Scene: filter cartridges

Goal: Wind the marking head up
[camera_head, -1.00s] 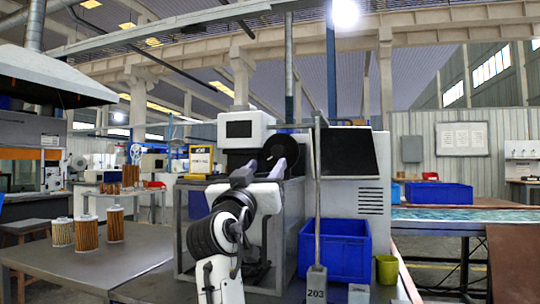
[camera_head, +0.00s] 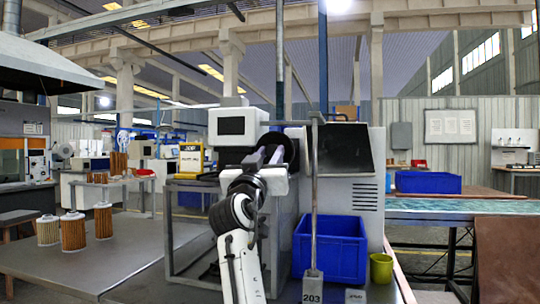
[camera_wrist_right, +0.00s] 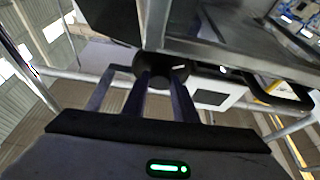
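The marking machine (camera_head: 231,153) is a white and grey unit with a small dark screen, standing behind a metal frame. A round black wheel (camera_head: 289,148) sits at its front, partly hidden behind my gripper; it also shows in the right wrist view (camera_wrist_right: 155,62). My right gripper (camera_head: 268,155) is raised in front of the wheel, its two fingers apart and pointing at it. In the right wrist view the fingertips (camera_wrist_right: 162,78) overlap the wheel's lower part. I cannot tell whether they touch it, and nothing is visibly held. My left gripper is not in view.
Several filter cartridges (camera_head: 73,232) stand on the grey table (camera_head: 120,262) at left. A blue bin (camera_head: 330,250) and a yellow-green cup (camera_head: 381,267) are right of my arm. A thin upright post (camera_head: 314,200) marked 203 stands close to my gripper's right.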

